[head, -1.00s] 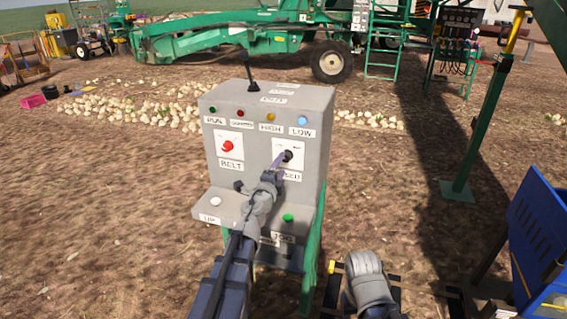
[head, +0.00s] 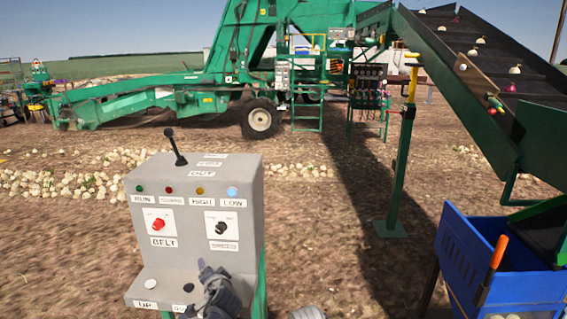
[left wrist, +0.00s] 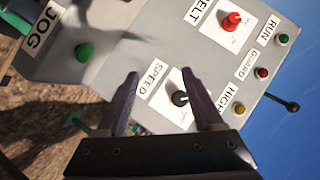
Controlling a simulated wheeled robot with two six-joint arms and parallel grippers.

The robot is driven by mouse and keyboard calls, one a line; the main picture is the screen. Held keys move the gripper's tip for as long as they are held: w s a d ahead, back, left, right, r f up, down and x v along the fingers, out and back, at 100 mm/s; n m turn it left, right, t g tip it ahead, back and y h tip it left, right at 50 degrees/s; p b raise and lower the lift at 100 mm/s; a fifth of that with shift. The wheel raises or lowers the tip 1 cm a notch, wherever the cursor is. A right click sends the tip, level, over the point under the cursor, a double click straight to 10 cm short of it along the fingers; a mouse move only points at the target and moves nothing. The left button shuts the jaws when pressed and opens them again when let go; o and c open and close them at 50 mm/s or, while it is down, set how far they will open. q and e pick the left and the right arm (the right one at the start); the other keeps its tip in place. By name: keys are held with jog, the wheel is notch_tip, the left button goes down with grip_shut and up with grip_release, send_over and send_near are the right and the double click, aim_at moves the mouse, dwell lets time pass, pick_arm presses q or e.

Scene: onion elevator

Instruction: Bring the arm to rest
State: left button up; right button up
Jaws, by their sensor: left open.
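My left gripper (head: 204,266) is low in front of the grey control box (head: 150,255), below the black speed knob (head: 221,228). In the left wrist view its two dark fingers (left wrist: 160,75) stand apart with nothing held between them. The speed knob (left wrist: 180,98) shows beyond them near the right finger, and the gripper looks apart from it. The red belt knob (head: 158,224) is left of the speed knob. My right gripper is not in view; only a grey piece of my right arm shows at the bottom edge.
A black lever (head: 174,146) rises from the box top. The green jog button (left wrist: 85,53) shows in the left wrist view. A blue bin (head: 470,250) and sloping conveyor (head: 470,75) with onions are at right. A green post (head: 400,175) stands between.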

pick_arm(q)
jog(key=s+d+f+n+g+h+p, duration=0.1)
jog(key=s+d+f+g, duration=0.3)
jog(key=s, duration=0.7)
jog(key=s+d+f+n+g+h+p, duration=0.1)
jog(key=s+d+f+g+h+p, duration=0.1)
jog(key=s+d+f+g, duration=0.3)
jog(key=s+d+g+h, duration=0.1)
jog(key=s+d+g, duration=0.2)
jog(key=s+d, duration=0.4)
jog(key=shift+s+d+g+h+p, duration=0.3)
jog(key=shift+d+h+p, duration=0.1)
jog(key=shift+d, duration=0.1)
jog(key=shift+w+f, duration=0.1)
jog(key=shift+c, duration=0.4)
